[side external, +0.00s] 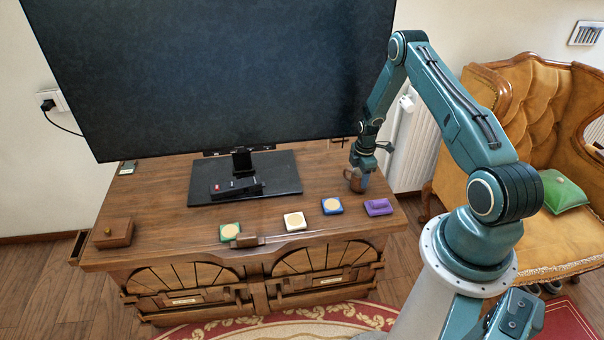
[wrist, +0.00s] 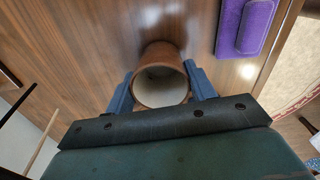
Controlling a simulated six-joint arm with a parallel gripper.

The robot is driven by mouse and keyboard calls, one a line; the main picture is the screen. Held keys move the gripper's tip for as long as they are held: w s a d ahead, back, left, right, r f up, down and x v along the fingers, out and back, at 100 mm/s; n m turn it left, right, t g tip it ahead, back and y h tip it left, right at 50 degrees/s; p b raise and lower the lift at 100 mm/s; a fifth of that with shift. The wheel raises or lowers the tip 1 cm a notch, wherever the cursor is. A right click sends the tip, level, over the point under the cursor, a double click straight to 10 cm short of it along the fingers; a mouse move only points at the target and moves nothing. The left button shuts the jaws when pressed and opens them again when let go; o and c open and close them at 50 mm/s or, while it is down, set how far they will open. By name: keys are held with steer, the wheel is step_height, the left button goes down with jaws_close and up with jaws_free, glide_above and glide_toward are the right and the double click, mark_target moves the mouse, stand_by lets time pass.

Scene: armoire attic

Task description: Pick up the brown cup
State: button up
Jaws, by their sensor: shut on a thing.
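The brown cup (wrist: 160,80) has a pale inside and sits between the two blue fingers of my gripper (wrist: 162,92) in the wrist view. The fingers are shut on its sides. In the side external view the cup (side external: 353,181) is at the right end of the wooden cabinet top, below my gripper (side external: 358,176), and partly hidden by it. I cannot tell whether the cup touches the wood or is just above it.
A purple block (side external: 378,207) lies close by at the cabinet's right edge. A blue coaster (side external: 332,206), a white coaster (side external: 295,221) and a green coaster (side external: 230,232) line the front. A large television (side external: 220,75) stands behind. A wooden box (side external: 114,233) is at far left.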

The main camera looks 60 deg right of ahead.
step_height(320, 180, up, 20)
steer(key=shift+f, duration=0.2)
stand_by(0.4)
steer(key=shift+a, duration=0.1)
stand_by(0.5)
